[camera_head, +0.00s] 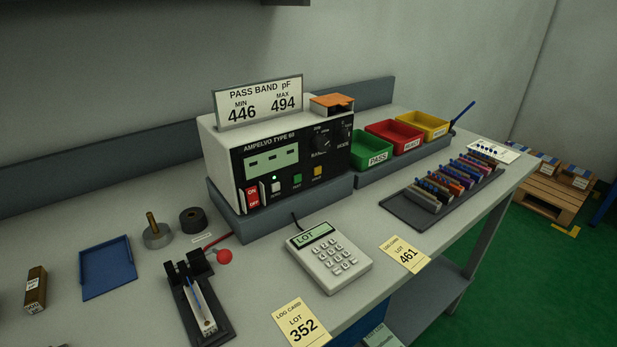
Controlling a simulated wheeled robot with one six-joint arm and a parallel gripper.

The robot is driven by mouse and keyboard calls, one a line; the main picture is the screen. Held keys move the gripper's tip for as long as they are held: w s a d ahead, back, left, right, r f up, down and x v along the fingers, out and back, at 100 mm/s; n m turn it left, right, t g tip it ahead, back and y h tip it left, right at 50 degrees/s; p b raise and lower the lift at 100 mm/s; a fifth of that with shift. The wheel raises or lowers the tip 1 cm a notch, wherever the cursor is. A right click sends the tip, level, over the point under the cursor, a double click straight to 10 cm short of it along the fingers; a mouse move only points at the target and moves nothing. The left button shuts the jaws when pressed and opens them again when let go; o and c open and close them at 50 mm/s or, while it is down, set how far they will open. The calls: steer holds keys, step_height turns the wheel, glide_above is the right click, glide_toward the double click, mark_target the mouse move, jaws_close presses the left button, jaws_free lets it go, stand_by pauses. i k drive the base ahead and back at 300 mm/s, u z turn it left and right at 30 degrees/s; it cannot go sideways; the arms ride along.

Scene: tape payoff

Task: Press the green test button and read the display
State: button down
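The tester (225,160), marked AMPELVO TYPE 60, stands on a grey plinth on the bench. Its green test button (297,179) sits low on the black front panel, between a white button (276,187) and an orange-yellow button (318,172). The pale green display (271,159) above shows three dashes. A small green light glows just above the white button. A red ON/OFF switch (253,195) is at the panel's left. A sign (258,101) on top reads PASS BAND pF, MIN 446, MAX 494. My gripper does not show.
In front are a LOT keypad (328,258), log cards 352 (302,325) and 461 (406,254), and a black fixture (205,328) with a red-knobbed lever (224,257). A component rack (400,208) and green, red and yellow bins (372,158) stand right. A blue tray (107,267) lies left.

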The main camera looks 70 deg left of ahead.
mark_target(297, 179)
steer(key=k, duration=1.45)
steer(key=u, duration=1.15)
steer(key=i, duration=0.5)
